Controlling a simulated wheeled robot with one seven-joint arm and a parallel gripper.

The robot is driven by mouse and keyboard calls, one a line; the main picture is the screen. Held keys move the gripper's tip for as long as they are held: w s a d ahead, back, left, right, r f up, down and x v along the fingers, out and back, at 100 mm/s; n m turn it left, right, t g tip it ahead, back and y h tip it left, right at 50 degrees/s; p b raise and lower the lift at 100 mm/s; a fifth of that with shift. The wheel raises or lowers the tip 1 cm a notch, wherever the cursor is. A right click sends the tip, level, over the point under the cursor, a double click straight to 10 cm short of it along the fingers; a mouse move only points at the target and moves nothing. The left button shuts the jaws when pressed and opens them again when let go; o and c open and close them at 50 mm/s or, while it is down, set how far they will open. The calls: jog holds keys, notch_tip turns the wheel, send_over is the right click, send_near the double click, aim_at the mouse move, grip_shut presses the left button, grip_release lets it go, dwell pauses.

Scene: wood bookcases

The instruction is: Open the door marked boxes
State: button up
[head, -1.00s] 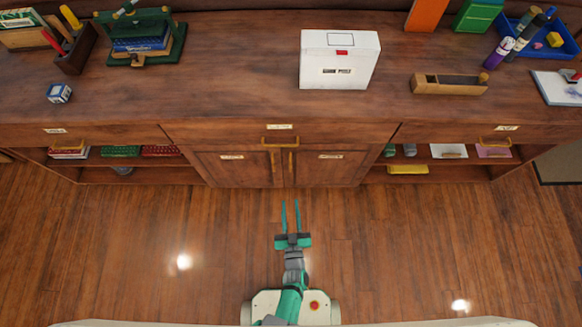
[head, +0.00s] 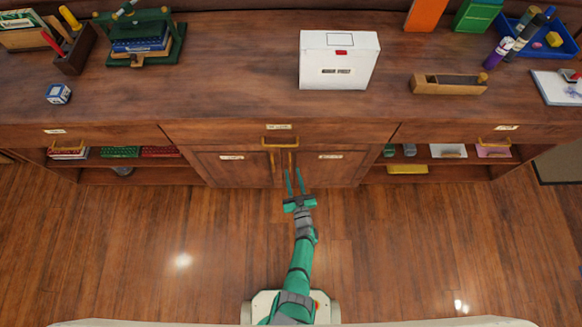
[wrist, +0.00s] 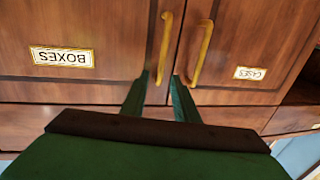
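The door marked boxes (wrist: 85,75) is closed, on the left in the wrist view, where its label (wrist: 62,57) appears upside down. It is the right-hand door (head: 335,170) of the middle cabinet in the head view. Its upright brass handle (wrist: 165,45) is by the seam between the doors and also shows in the head view (head: 291,160). My gripper (head: 293,172) is open and empty just in front of this handle. In the wrist view its fingertips (wrist: 160,76) lie either side of the handle's near end; I cannot tell whether they touch.
The closed door marked cases (wrist: 240,45) is alongside, with its own brass handle (wrist: 202,50) close to my finger. A drawer with a brass handle (head: 280,141) is above the doors. Open shelves flank the cabinet. A white box (head: 338,60) stands on top. The wooden floor (head: 150,240) is clear.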

aim_at(290, 165)
jog(key=shift+w+a, duration=0.25)
jog(key=shift+w, duration=0.75)
jog(key=shift+w+a, duration=0.2)
jog(key=shift+w, duration=0.75)
grip_shut()
